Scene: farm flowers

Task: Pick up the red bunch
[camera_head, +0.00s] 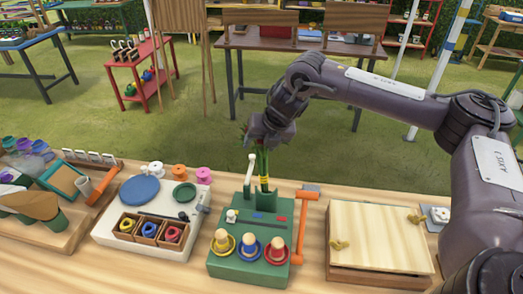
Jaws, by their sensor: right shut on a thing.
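A bunch of green stems (262,161) with a yellow band low on it stands upright at the back of the green block in the middle of the table. My right gripper (266,140) comes from above and is shut on the upper part of this bunch. The gripper hides the flower heads, so I cannot see their colour. The lower end of the stems is close to the green block; I cannot tell whether it touches. My left gripper is not in view.
A white board (110,236) with spools is left. A wooden box (376,232) is right. Paper-wrapped cones (32,205) lie far left.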

